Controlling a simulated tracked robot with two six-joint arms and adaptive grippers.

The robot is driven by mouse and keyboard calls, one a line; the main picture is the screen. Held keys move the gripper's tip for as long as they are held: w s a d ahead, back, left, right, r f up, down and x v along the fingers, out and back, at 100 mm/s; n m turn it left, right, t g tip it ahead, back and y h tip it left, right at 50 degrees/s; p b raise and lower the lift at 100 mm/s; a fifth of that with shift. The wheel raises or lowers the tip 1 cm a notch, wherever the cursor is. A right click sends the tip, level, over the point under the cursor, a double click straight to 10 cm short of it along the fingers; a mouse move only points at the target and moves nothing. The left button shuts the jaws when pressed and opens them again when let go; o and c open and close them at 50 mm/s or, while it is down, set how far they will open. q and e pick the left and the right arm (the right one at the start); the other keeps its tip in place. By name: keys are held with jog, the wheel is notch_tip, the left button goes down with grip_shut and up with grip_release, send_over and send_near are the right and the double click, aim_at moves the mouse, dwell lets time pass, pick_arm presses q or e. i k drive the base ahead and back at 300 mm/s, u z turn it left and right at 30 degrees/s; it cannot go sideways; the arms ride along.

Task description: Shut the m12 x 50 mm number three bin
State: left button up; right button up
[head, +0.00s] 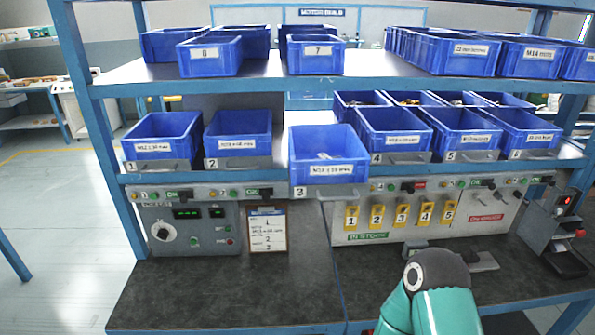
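The number three bin (328,171) is a blue open-topped box on the lower shelf, labelled as an M12 size. It stands pulled out toward me, its front well ahead of the neighbouring bins, with a grey tray front and handle marked 3 (330,191) below it. A few pale, shiny parts lie inside it. Neither gripper shows in the head view. A bent part of my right arm shows at the bottom right, apart from the bin.
Bins 1 (163,136) and 2 (237,133) stand left of it, bins 4 (394,131), 5 and 6 right. More bins stand on the upper shelf. Below are control panels, yellow numbered tags (401,215) and a clipboard (267,231). The dark bench top (230,295) is mostly clear at left.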

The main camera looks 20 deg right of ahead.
aim_at(346, 178)
jog(key=u, duration=1.55)
jog(key=i, duration=0.1)
jog(key=z, duration=2.95)
jog(key=k, duration=0.9)
jog(key=u, duration=0.9)
jog(key=i, duration=1)
